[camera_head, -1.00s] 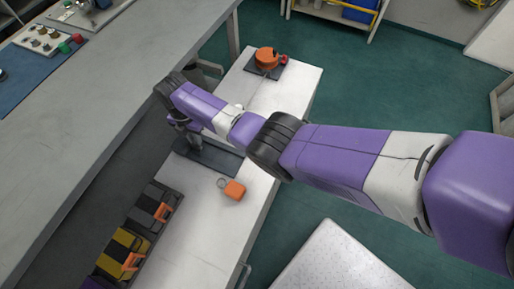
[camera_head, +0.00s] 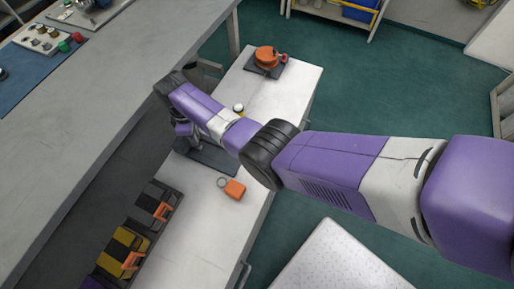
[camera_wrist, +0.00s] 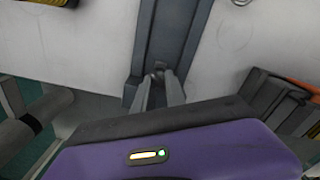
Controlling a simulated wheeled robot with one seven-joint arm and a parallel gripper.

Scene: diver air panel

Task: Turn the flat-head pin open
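My gripper (camera_wrist: 160,82) is in the wrist view, with its two grey fingers pointing at a dark grey plate (camera_wrist: 178,30). A small grey piece (camera_wrist: 160,66), possibly the flat-head pin, shows at the fingertips. I cannot tell whether the fingers touch it or are closed on it, nor see its head's angle. In the head view the dark plate (camera_head: 215,159) lies on the white bench, partly under my arm. My arm hides the fingertips and the pin there.
An orange tag with a ring (camera_head: 235,189) lies near the plate. A small white-and-gold knob (camera_head: 239,108) and an orange round device (camera_head: 267,58) are farther back. Black and yellow cases (camera_head: 128,250) stand at lower left. A grey counter (camera_head: 110,110) runs along the left.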

